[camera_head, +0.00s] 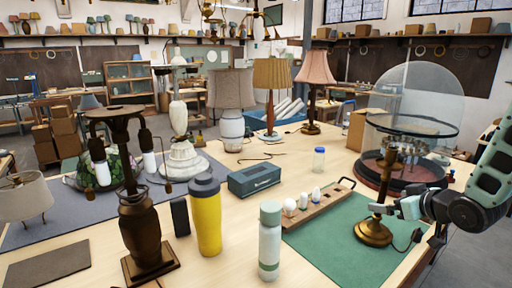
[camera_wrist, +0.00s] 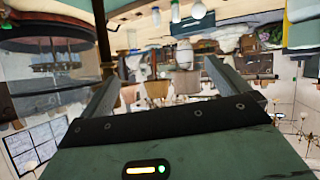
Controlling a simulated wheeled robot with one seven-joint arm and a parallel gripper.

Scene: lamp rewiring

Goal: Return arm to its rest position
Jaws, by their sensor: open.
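My gripper (camera_head: 385,208) is at the right side of the table, at the end of my arm reaching in from the right edge. It is beside the stem of a bare brass lamp (camera_head: 373,233), whose round base stands upright on the green mat (camera_head: 345,262). I cannot tell whether a finger touches the stem. In the wrist view, which looks upside down, the two fingers of my gripper (camera_wrist: 160,80) are spread apart with nothing between them. A dark upright rod (camera_wrist: 101,30) passes close by the left finger there.
A glass dome (camera_head: 428,95) on a dark round base stands behind my gripper. A wooden bulb rack (camera_head: 318,203), white-green bottle (camera_head: 270,242), yellow tumbler (camera_head: 207,220) and grey-green box (camera_head: 254,180) stand to the left. Shaded lamps (camera_head: 272,85) stand at the back. The front green mat is mostly clear.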

